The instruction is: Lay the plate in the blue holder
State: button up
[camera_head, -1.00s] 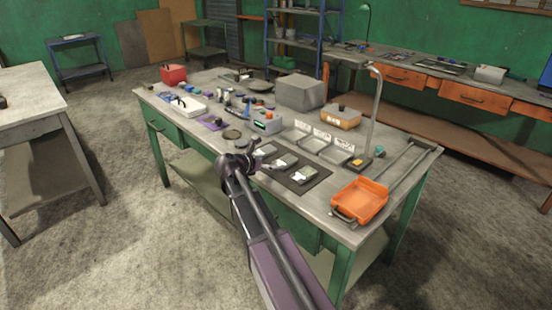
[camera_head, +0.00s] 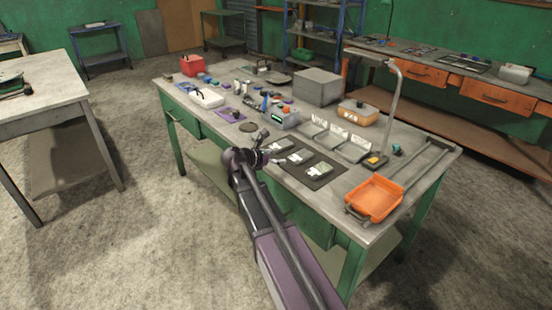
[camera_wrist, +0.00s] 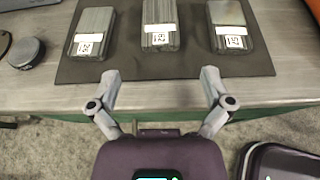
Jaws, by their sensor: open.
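My gripper (camera_wrist: 160,76) is open and empty at the workbench's front edge; it shows in the head view (camera_head: 268,147). Ahead of its fingers, a dark mat (camera_wrist: 183,65) carries three grey metal blocks with white number labels: left (camera_wrist: 92,32), middle (camera_wrist: 160,25) and right (camera_wrist: 229,27). The middle block lies between the finger directions, apart from them. The mat also shows in the head view (camera_head: 312,181). I cannot tell which object is the plate. Small blue objects (camera_head: 264,103) stand mid-bench, too small to identify as the holder.
An orange tray (camera_head: 374,198) sits at the bench's right front corner. A lamp post (camera_head: 391,115), a grey box (camera_head: 318,86) and a box with a green display (camera_head: 281,119) stand behind. A round grey puck (camera_wrist: 24,53) lies left of the mat.

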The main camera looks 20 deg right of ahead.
jog(key=s+f+m+y, duration=0.1)
jog(key=s+m, duration=0.1)
jog(key=s+a+f+m+g+y, duration=0.1)
jog(key=s+f+m, duration=0.1)
jog(key=s+f+m+y, duration=0.1)
jog(key=s+f+m, duration=0.1)
jog(key=s, duration=0.1)
jog(key=shift+a+g, duration=0.3)
jog(key=s+a+f+m+g+y, duration=0.1)
jog(key=s+a+f+m+y, duration=0.2)
jog(key=s+a+m+y, duration=0.2)
jog(key=s+a+f+m+g+y, duration=0.2)
jog(key=s+a+m, duration=0.4)
jog(key=s+m, duration=0.5)
jog(key=shift+a+f+y, duration=0.2)
jog(key=shift+f+y, duration=0.55)
jog(key=shift+y, duration=0.65)
jog(key=shift+s, duration=0.1)
